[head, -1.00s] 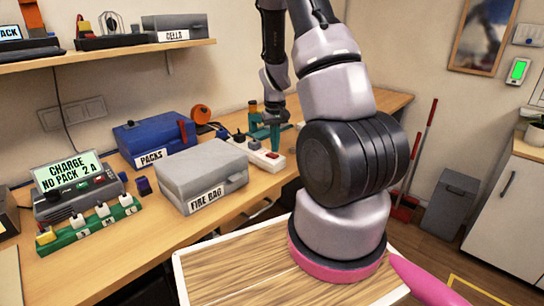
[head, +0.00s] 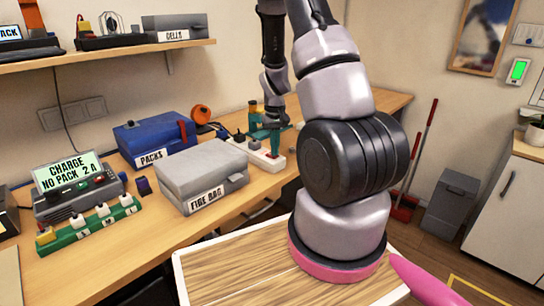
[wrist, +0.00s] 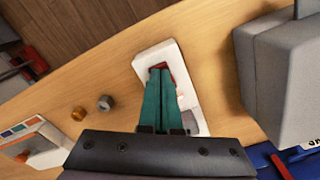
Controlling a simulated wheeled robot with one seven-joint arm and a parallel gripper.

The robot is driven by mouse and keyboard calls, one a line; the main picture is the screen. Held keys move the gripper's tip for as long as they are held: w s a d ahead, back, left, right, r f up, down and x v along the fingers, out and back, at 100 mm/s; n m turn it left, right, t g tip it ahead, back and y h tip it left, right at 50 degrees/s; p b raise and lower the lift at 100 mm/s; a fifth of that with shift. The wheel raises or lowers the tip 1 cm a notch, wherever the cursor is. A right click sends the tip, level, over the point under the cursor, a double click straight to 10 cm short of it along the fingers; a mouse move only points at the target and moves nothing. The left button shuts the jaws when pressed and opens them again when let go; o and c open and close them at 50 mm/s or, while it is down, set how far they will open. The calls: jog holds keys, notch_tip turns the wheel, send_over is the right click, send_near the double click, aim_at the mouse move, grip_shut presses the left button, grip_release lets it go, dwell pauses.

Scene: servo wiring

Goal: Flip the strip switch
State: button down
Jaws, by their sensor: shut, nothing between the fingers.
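The white power strip (head: 256,150) lies on the wooden bench behind the grey fire bag case. It also shows in the wrist view (wrist: 146,62), with its red switch (wrist: 171,74) near one end. My gripper (head: 275,153) points down over that end of the strip. In the wrist view its two teal fingers (wrist: 161,69) are together and empty, with their tips at the red switch and partly covering it. I cannot tell whether the tips touch the switch or which way it is tipped.
The grey fire bag case (head: 200,172) and blue packs case (head: 155,140) stand beside the strip. A charger (head: 80,190) and a green strip with plugs (head: 90,224) are at the left. In the wrist view, two small nuts lie on open bench (wrist: 92,108).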

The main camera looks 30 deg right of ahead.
jog(key=shift+f, duration=0.2)
jog(key=shift+r, duration=3.5)
jog(key=s+a+r+m+t+y, duration=0.1)
jog(key=s+a+r+t, duration=0.2)
jog(key=r, duration=0.7)
jog(key=s+a+r+t, duration=0.1)
jog(key=s+a+r, duration=0.3)
jog(key=r, duration=0.5)
jog(key=s+a+r+t, duration=0.1)
jog(key=s+a+r, duration=0.2)
jog(key=s+r, duration=0.2)
jog(key=s+a+r+m+t+y, duration=0.1)
jog(key=s+a+r+t, duration=0.1)
jog(key=s+r, duration=0.3)
jog(key=s+a, duration=0.1)
jog(key=s, duration=0.1)
jog(key=shift+s+a+r, duration=0.15)
jog(key=shift+s+a, duration=0.05)
jog(key=shift+s, duration=0.15)
